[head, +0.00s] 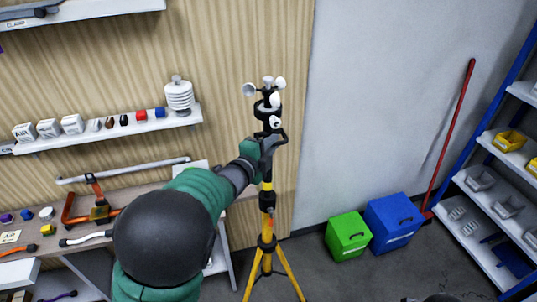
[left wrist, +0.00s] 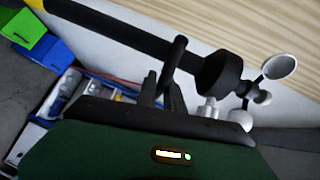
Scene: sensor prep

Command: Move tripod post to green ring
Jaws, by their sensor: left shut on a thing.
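The tripod post (head: 267,202) is a yellow and black pole on spread yellow legs, with white cups and black sensor parts at its top. It stands about upright in the middle of the head view. My left gripper (head: 268,150) is shut on the post just below the sensor head. In the left wrist view, the dark post (left wrist: 120,28) crosses the top beside my left gripper (left wrist: 165,90), and a white cup (left wrist: 279,67) shows at the right. The foot of the post is cut off at the lower edge. I see no green ring. My right gripper is not in view.
A green bin (head: 348,236) and a blue bin (head: 393,222) stand on the floor to the right. A red pole (head: 455,130) leans on the wall by a blue shelf rack (head: 487,165). A workbench (head: 150,192) with tools lies left.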

